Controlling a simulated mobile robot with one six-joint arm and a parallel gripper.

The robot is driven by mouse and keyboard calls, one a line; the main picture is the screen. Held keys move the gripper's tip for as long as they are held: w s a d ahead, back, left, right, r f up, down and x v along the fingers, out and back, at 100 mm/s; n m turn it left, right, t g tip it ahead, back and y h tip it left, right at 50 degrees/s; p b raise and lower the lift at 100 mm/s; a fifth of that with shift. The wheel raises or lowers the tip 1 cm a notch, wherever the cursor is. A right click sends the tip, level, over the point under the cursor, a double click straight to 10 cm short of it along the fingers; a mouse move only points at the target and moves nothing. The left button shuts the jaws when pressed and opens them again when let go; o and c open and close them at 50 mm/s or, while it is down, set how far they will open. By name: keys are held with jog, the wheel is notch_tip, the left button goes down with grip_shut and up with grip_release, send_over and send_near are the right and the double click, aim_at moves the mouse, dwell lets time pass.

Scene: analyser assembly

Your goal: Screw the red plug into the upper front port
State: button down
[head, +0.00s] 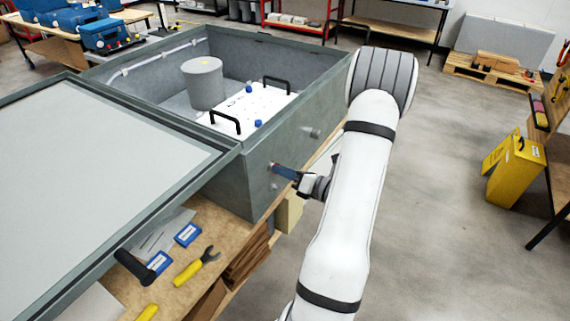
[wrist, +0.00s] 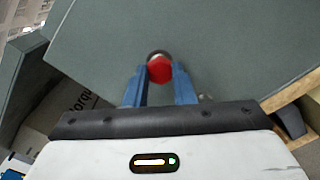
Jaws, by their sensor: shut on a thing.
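The red plug (wrist: 160,68) is between the blue fingers of my gripper (wrist: 160,80) in the wrist view. Its far end is against or very near a dark round port on the grey-green wall of the analyser case (wrist: 215,45); I cannot tell how deep it sits. In the head view my gripper (head: 285,172) is at the front wall of the case (head: 250,185), with a small bit of red at the fingertips. Another round fitting (head: 316,133) shows on the same wall, further right. My arm hides part of the wall's right end.
The open case holds a grey cylinder (head: 203,84) and a white panel (head: 250,104) with black handles. The lid (head: 100,170) is swung out left. Yellow-handled tools (head: 196,266) lie on the wooden bench (head: 215,225) below.

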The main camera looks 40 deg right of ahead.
jog(key=m+p, duration=1)
jog(key=shift+w+f, duration=0.1)
jog(key=c, duration=1.3)
grip_release()
jog(key=shift+d, duration=0.1)
jog(key=shift+c, duration=0.2)
jog(key=shift+y, duration=0.3)
